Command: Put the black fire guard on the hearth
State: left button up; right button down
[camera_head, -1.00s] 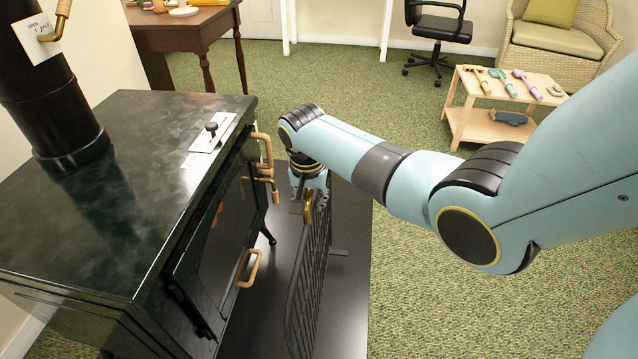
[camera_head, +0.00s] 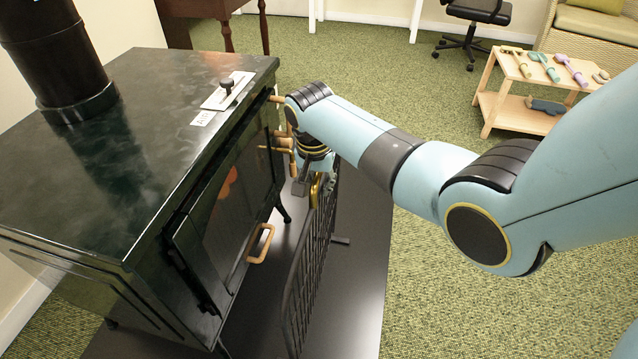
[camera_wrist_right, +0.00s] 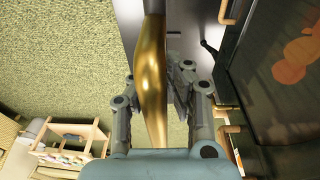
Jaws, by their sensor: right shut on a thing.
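The black fire guard (camera_head: 312,262) is a dark barred panel with a brass handle on top. It stands upright over the dark hearth plate (camera_head: 366,270), in front of the stove. A foot of the guard shows at its right side, close to the plate; I cannot tell whether it touches. My right gripper (camera_head: 314,185) is at the guard's top, partly hidden by its own arm. In the right wrist view its fingers (camera_wrist_right: 150,90) are shut on the brass handle (camera_wrist_right: 150,70). My left gripper is not in view.
The black stove (camera_head: 130,150) stands left of the guard, its glass door and wooden handle (camera_head: 262,243) facing it. A low wooden table (camera_head: 490,105) with tools stands at the back right. Green carpet (camera_head: 440,300) lies clear right of the hearth.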

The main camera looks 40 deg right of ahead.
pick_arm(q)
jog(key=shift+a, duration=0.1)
pick_arm(e)
jog(key=shift+w+r, duration=0.1)
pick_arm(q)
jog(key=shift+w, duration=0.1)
pick_arm(e)
jog(key=c, duration=1.4)
grip_release()
jog(key=shift+o, duration=0.2)
jog(key=r+p, duration=0.1)
jog(key=r, duration=0.2)
jog(key=a+r+p, duration=0.1)
jog(key=r+p, duration=0.1)
jog(key=r, duration=0.2)
jog(key=s+r+p, duration=0.1)
jog(key=r, duration=0.2)
jog(key=shift+a+r, duration=0.2)
jog(key=shift+r, duration=0.1)
jog(key=shift+a+r+p, duration=0.1)
jog(key=shift+r+p, duration=0.25)
jog(key=shift+r, duration=0.3)
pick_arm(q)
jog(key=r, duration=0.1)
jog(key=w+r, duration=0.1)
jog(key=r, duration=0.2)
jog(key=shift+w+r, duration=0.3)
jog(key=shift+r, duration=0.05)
